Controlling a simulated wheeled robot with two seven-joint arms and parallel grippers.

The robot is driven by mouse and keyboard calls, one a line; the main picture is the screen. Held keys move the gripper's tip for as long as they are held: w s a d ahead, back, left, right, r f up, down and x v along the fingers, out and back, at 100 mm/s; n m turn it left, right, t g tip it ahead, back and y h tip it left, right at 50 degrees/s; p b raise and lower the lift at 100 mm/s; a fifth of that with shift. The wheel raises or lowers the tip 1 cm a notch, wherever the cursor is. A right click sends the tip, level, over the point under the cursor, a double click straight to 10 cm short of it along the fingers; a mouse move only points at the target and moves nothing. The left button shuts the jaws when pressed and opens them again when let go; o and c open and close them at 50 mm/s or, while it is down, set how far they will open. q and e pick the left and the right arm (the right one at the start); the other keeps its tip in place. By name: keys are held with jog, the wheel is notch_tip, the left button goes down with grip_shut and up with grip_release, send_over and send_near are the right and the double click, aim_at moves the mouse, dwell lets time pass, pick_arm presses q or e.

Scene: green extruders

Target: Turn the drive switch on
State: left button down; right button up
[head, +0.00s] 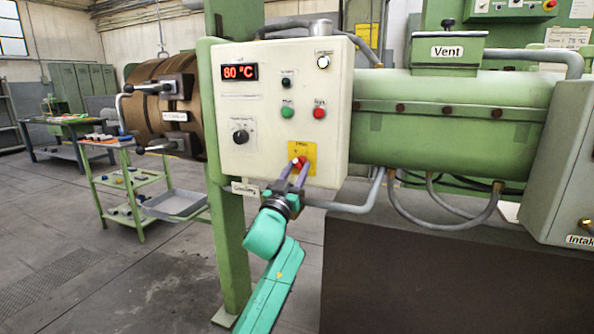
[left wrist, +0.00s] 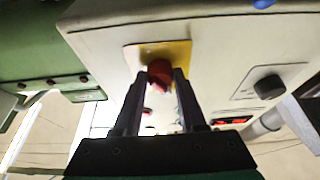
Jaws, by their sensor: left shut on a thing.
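The drive switch (head: 300,161) is a red knob on a yellow plate (head: 309,154), low on the right of the cream control panel (head: 240,170). My left gripper (head: 297,168) reaches up to it from below, its two fingers on either side of the knob. In the left wrist view the red switch (left wrist: 160,72) sits between the fingertips of the gripper (left wrist: 161,76), and the fingers are shut on it. The fingers hide part of the knob and plate, and its turned position is hard to read. My right gripper is not in view.
The panel also carries a red display reading 80 °C (head: 240,73), a black knob (head: 241,137), a green button (head: 287,111) and a red button (head: 319,113). The green barrel (head: 450,100) lies to the right. A green post (head: 231,240) stands left of my forearm.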

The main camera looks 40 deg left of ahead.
pick_arm(q)
jog(key=shift+m, duration=0.3)
jog(key=m+h+p, duration=0.1)
jog(key=m, duration=0.1)
jog(key=m+h+p, duration=0.1)
jog(key=m+p, duration=0.1)
jog(key=shift+a+r+m+t+h, duration=0.15)
jog(key=shift+a+m+t+h, duration=0.05)
jog(key=shift+m+t+h, duration=0.1)
jog(key=m+h+p, duration=0.2)
jog(key=m+p, duration=0.1)
jog(key=m, duration=0.2)
jog(key=shift+s+a+r, duration=0.1)
jog(key=shift+a, duration=0.05)
jog(key=m+h+p, duration=0.1)
jog(key=m+p, duration=0.1)
jog(key=m, duration=0.1)
jog(key=m+g+h+p, duration=0.1)
jog(key=m+h+p, duration=0.1)
jog(key=m, duration=0.1)
jog(key=shift+a+r+g, duration=0.1)
jog(key=shift+r+g, duration=0.05)
jog(key=shift+g, duration=0.15)
jog(key=shift+s+m+g+p, duration=0.1)
jog(key=shift+m+g+p, duration=0.3)
jog(key=shift+m+p, duration=0.6)
jog(key=shift+c, duration=2.3)
grip_release()
